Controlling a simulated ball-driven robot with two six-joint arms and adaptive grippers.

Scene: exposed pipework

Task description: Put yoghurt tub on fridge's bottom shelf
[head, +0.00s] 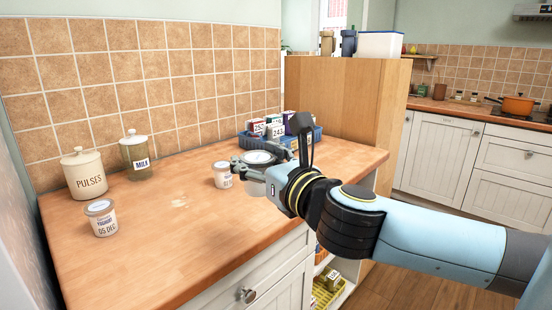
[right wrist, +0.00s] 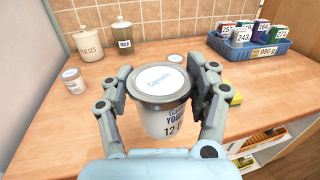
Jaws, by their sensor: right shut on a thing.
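My right gripper (head: 250,166) is shut on a yoghurt tub with a grey-rimmed lid (head: 261,157), over the right part of the wooden counter. In the right wrist view the fingers (right wrist: 168,88) grip both sides of this tub (right wrist: 165,118); its label partly reads "12". Whether its base touches the counter is unclear. A second yoghurt tub, labelled "05 DEC" (head: 101,220), stands at the counter's left. A third tub (head: 222,176) stands left of my gripper; the held tub partly hides it in the right wrist view (right wrist: 175,59). No fridge is recognisable. My left gripper is not in view.
A PULSES canister (head: 84,175) and a MILK jar (head: 135,155) stand by the tiled wall. A blue tray (right wrist: 249,48) of small boxes sits at the back right, before a wooden panel (head: 340,100). Open shelves (head: 334,283) hold goods below. The counter's front middle is clear.

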